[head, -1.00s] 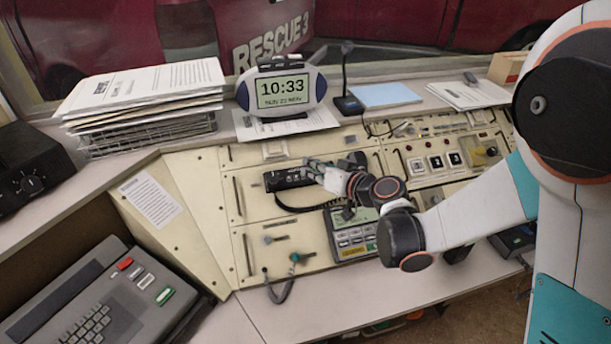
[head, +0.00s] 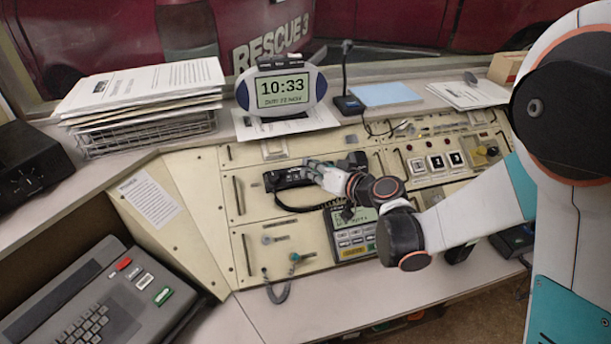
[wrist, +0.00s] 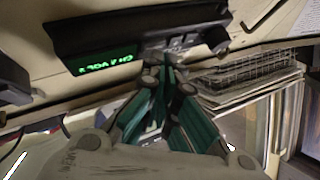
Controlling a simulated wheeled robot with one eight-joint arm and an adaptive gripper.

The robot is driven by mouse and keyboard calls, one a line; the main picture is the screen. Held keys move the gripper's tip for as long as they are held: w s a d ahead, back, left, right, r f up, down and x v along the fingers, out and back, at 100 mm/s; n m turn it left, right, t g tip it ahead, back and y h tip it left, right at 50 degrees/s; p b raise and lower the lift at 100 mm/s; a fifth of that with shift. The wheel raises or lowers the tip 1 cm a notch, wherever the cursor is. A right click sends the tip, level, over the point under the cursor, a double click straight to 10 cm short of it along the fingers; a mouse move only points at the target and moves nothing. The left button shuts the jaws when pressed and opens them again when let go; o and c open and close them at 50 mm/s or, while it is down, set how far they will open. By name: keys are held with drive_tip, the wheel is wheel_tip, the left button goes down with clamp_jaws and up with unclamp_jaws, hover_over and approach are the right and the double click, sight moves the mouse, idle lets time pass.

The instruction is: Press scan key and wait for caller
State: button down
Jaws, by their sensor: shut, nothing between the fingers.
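A black scanner unit (head: 285,179) sits on the cream console panel. In the wrist view the scanner (wrist: 72,32) shows a lit green display (wrist: 106,63) whose text is hard to read, with small grey keys (wrist: 186,42) to its right. My gripper (head: 312,165) is at the right end of the scanner in the head view. In the wrist view my gripper (wrist: 168,68) is shut and empty, its teal fingers close together with tips right at the keys' lower edge. I cannot tell whether a tip touches a key. The gripper hides part of the scanner in the head view.
A keypad unit (head: 352,243) with a lit screen is below my wrist. A desk clock (head: 282,91), a microphone (head: 348,102) and a wire tray of papers (head: 150,137) stand on the shelf behind. A grey keyboard terminal (head: 90,300) is at lower left.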

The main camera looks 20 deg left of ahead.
drive_tip(key=shift+w+a+f, duration=0.1)
drive_tip(key=shift+w+f, duration=0.1)
drive_tip(key=shift+f, duration=0.1)
idle(0.4)
idle(0.4)
drive_tip(key=shift+s+d+r, duration=0.2)
drive_tip(key=shift+s+r, duration=0.2)
drive_tip(key=shift+r, duration=0.25)
drive_tip(key=r+p, duration=0.1)
drive_tip(key=s+d+r+p, duration=0.1)
drive_tip(key=s+r+p, duration=0.1)
drive_tip(key=r, duration=0.1)
drive_tip(key=shift+s+d+r, duration=0.1)
drive_tip(key=shift+s+d, duration=0.05)
drive_tip(key=shift+d, duration=0.05)
